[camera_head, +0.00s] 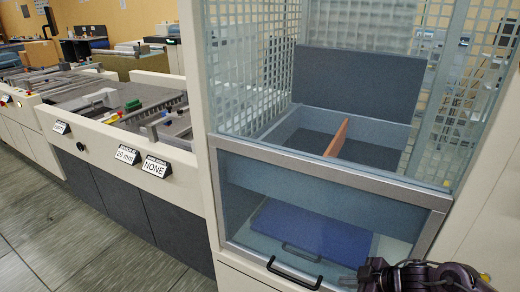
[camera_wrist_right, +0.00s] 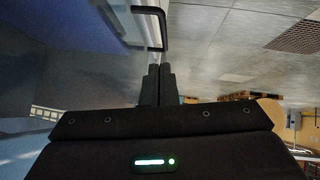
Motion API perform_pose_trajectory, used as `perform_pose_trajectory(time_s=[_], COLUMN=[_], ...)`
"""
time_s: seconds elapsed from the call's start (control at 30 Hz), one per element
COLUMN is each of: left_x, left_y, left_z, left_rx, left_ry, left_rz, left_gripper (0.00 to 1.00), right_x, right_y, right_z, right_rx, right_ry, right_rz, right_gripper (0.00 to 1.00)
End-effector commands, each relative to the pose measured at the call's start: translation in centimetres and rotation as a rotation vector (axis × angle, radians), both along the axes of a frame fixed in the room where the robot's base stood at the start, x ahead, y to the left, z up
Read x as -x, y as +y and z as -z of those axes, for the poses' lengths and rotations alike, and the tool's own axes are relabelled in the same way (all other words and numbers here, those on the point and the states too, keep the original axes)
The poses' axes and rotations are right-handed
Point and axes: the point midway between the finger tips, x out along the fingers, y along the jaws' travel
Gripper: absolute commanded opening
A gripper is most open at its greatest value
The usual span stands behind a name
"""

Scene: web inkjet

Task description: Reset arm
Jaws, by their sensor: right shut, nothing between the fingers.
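My right gripper (camera_head: 372,272) is at the lower right of the head view, in front of the glass-fronted cabinet. In the right wrist view its two dark fingers (camera_wrist_right: 158,85) are together, with nothing between them. A black handle (camera_head: 293,272) is on the cabinet's lower front, left of the gripper and apart from it. The handle also shows in the right wrist view (camera_wrist_right: 163,27), beyond the fingertips. My left gripper is not in view.
The cabinet has a metal-framed glass front (camera_head: 330,178), mesh walls and a blue panel (camera_head: 312,233) inside. A brown divider (camera_head: 337,138) stands in its upper bin. A long machine (camera_head: 110,105) with labels runs left. The tiled floor (camera_head: 85,245) at lower left is clear.

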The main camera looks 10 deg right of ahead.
Motion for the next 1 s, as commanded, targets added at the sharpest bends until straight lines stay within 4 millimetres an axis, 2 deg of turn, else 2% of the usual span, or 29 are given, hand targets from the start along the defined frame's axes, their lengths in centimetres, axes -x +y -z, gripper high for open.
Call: perform_pose_trajectory(time_s=[0.07,0.13,0.2,0.27,0.3,0.37,0.4,0.47,0.5,0.57,0.6,0.67,0.7,0.8,0.9,1.0], left_x=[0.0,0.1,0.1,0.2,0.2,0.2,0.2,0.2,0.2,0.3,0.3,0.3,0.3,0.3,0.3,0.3], left_y=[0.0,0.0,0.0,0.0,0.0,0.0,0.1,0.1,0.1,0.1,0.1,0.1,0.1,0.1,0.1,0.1], left_z=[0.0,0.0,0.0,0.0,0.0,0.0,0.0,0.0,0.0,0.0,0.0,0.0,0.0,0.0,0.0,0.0], left_rx=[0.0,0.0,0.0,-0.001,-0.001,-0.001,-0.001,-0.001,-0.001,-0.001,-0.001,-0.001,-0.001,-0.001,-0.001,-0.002], left_ry=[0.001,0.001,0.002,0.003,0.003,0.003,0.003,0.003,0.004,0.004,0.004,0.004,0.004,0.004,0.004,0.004], left_rz=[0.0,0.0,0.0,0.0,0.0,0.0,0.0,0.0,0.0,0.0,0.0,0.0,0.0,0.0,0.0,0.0], left_gripper=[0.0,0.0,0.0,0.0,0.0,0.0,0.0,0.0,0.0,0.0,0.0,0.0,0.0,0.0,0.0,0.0], right_x=[-0.4,-0.7,-0.3,0.5,1.6,3.5,5.1,7.8,9.9,13.2,15.5,19.2,21.7,27.8,32.9,36.5], right_y=[-0.8,-2.0,-3.2,-4.2,-4.7,-5.3,-5.5,-5.5,-5.3,-4.7,-4.2,-3.1,-2.3,-0.1,2.0,3.6], right_z=[2.3,5.5,9.5,13.3,16.0,19.9,22.5,26.2,28.5,31.7,33.7,36.3,37.9,40.9,42.8,43.7], right_rx=[-0.021,-0.04,-0.054,-0.054,-0.051,-0.04,-0.028,-0.008,0.007,0.033,0.052,0.081,0.1,0.149,0.192,0.223], right_ry=[0.009,0.02,0.041,0.068,0.09,0.129,0.16,0.209,0.243,0.299,0.337,0.395,0.436,0.532,0.611,0.667], right_rz=[0.061,0.145,0.24,0.325,0.378,0.453,0.499,0.561,0.597,0.644,0.671,0.706,0.726,0.759,0.777,0.782], right_gripper=[0.0,0.0,0.0,0.0,0.0,0.0,0.0,0.0,0.0,0.0,0.0,0.0,0.0,0.0,0.0,0.0])
